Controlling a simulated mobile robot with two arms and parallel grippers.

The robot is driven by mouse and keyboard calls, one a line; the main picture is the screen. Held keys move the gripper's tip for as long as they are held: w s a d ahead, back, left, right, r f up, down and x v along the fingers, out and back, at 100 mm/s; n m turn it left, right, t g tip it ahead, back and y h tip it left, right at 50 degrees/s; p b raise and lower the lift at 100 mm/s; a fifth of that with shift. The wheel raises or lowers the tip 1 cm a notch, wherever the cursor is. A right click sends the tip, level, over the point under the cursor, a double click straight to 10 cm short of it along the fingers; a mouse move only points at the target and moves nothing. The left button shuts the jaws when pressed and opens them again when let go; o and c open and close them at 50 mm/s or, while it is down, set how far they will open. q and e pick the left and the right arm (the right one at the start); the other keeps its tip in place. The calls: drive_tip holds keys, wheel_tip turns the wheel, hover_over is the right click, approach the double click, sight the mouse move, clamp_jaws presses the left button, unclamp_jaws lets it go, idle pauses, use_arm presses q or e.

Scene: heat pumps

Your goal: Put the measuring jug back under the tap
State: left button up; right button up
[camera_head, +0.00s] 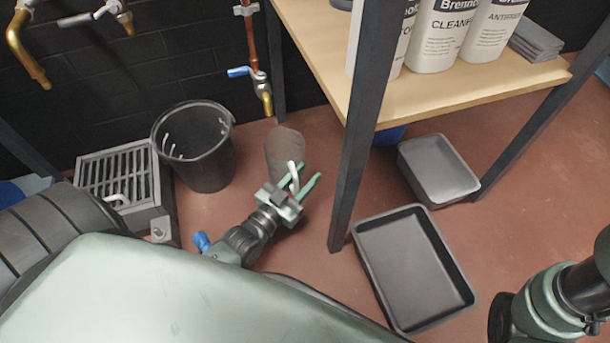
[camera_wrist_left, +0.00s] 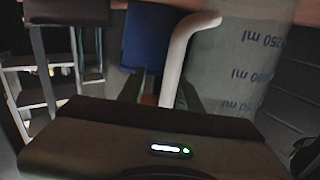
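The measuring jug (camera_head: 283,147) is a translucent grey vessel with a white handle (camera_head: 293,172). It is close to the floor near the tap (camera_head: 263,95), a brass spout with a blue lever on a copper pipe. I cannot tell if it stands directly below the spout. My left gripper (camera_head: 304,181) is at the jug's near side, its green fingers apart with the handle between them. In the left wrist view the white handle (camera_wrist_left: 180,55) rises between the dark fingers, beside the jug wall (camera_wrist_left: 240,60) with upside-down ml marks. My right gripper is not in view.
A black bucket (camera_head: 205,165) and a grated drain box (camera_head: 88,178) stand left of the jug. A dark shelf post (camera_head: 358,150) stands just right of it. Grey trays (camera_head: 405,312) and (camera_head: 445,190) lie farther right. Bottles (camera_head: 445,40) stand on the wooden shelf (camera_head: 430,100).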

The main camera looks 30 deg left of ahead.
use_arm(q)
drive_tip(key=shift+s+r, duration=0.1)
drive_tip(key=shift+r, duration=0.05)
drive_tip(key=s+a+p, duration=0.1)
drive_tip(key=s+p, duration=0.5)
drive_tip(key=s, duration=0.5)
drive_tip(key=shift+s+a, duration=0.3)
drive_tip(key=shift+s, duration=0.05)
